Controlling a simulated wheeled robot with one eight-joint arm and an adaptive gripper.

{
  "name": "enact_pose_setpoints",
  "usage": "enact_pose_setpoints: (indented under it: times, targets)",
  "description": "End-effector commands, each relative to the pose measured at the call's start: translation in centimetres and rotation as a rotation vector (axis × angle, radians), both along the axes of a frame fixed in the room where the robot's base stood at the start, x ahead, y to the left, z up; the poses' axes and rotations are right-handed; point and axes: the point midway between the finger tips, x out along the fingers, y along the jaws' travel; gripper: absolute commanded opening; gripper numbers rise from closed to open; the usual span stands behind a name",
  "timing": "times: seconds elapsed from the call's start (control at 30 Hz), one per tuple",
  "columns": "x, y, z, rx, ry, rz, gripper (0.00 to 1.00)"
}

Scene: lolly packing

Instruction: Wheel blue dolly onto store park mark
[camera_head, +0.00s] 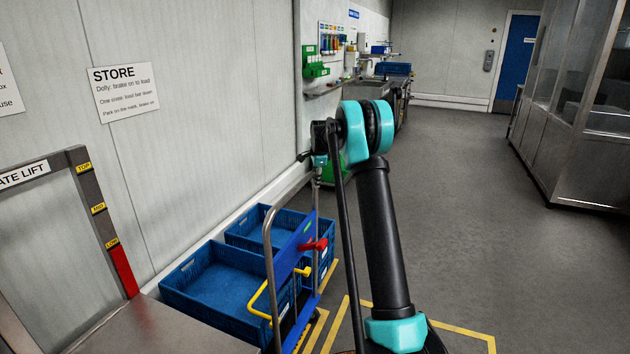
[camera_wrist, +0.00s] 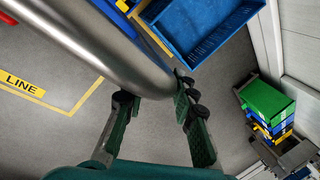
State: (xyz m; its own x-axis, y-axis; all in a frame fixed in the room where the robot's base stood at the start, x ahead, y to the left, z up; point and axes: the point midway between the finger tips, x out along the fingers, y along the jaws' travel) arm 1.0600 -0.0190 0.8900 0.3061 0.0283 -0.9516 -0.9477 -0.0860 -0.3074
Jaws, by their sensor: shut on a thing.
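The blue dolly stands by the store wall in the head view, with a blue panel (camera_head: 291,262), a red knob (camera_head: 313,245), a yellow lever (camera_head: 265,297) and a grey tube handle (camera_head: 268,250). My gripper (camera_head: 320,161) is at the top of the far side of the handle. In the wrist view my gripper (camera_wrist: 152,98) has its fingers on either side of the metal tube (camera_wrist: 105,50), shut on it. Yellow floor lines (camera_head: 326,330) lie beside the dolly. Its wheels are hidden, and I cannot tell which outline is the store mark.
Blue crates (camera_head: 180,287) stand at the dolly's left, against the wall. A STORE sign (camera_head: 125,92) hangs above. A lift frame (camera_head: 105,215) is at left. A yellow LINE label (camera_wrist: 22,83) is on the floor. Open floor (camera_head: 470,230) lies right, before a steel cabinet (camera_head: 580,130).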

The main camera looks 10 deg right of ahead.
Motion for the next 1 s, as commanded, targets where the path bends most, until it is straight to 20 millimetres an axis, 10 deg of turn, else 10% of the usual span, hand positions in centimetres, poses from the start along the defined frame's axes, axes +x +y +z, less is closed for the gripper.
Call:
enact_pose_setpoints:
  times: [0.1, 0.13, 0.3, 0.67, 1.0]
  targets:
    - [0.2, -0.4, 0.0, -0.004, -0.004, -0.003, 0.0]
    - [0.2, -0.4, 0.1, -0.004, -0.004, -0.003, 0.29]
    - [0.1, -0.2, 0.0, -0.002, -0.003, -0.003, 0.5]
    - [0.0, -0.1, 0.3, -0.001, -0.001, -0.002, 0.5]
    - [-1.8, -0.3, 5.7, -0.001, -0.001, -0.002, 0.5]
